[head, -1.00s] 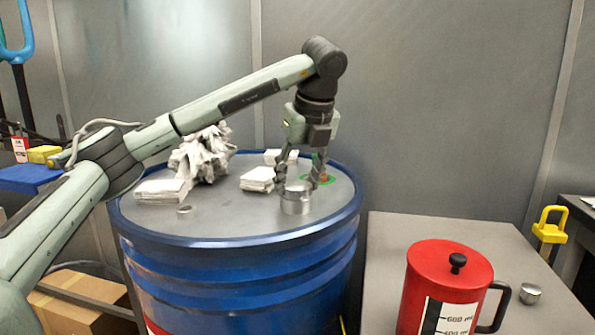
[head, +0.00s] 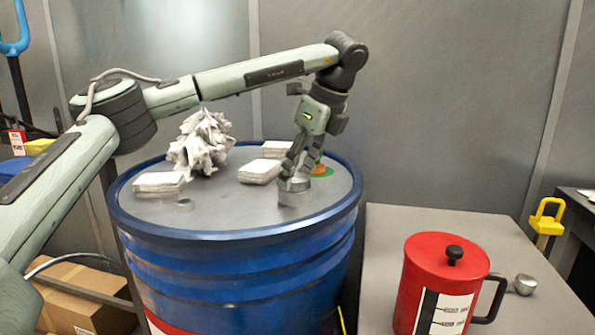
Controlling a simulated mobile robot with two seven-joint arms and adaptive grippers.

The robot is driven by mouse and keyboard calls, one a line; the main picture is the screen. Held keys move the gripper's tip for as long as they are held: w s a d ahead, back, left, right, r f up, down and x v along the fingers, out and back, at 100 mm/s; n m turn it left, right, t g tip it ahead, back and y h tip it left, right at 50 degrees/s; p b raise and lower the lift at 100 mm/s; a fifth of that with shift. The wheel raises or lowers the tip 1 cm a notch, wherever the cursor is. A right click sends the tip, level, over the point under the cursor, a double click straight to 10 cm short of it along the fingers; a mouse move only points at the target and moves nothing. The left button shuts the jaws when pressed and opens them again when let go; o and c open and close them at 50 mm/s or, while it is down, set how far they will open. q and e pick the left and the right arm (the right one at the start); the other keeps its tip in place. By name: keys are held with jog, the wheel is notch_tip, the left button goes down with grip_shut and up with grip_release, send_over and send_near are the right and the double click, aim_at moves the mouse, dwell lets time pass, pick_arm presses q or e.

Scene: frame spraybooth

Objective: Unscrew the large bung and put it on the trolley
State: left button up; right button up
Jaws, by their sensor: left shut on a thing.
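The blue drum (head: 240,262) stands in the middle of the head view with a grey top. My left gripper (head: 296,182) points down over the right part of the drum top. It is shut on the large bung (head: 299,184), a silver metal piece. The bung looks tilted and sits just above a short silver collar (head: 294,199) on the drum top; whether they touch is unclear. The fingers partly hide the bung. The grey trolley top (head: 400,232) is to the right of the drum. My right gripper is not in view.
White folded cloth stacks (head: 160,183), a crumpled white rag heap (head: 201,145) and a small ring (head: 184,204) are on the drum. A red jug (head: 445,278) and a small silver piece (head: 525,285) stand on the trolley. Its far left part is clear.

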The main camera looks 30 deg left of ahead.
pick_arm(q)
jog(key=n, duration=0.2)
jog(key=n+g, duration=0.1)
jog(key=shift+w+n+g, duration=0.15)
jog(key=shift+n+g, duration=0.15)
jog(key=shift+n, duration=0.4)
jog(key=n+g+h, duration=0.1)
jog(key=n+g, duration=0.1)
jog(key=n, duration=0.2)
jog(key=shift+w+n, duration=0.1)
jog(key=shift+n, duration=0.2)
jog(key=o, duration=0.8)
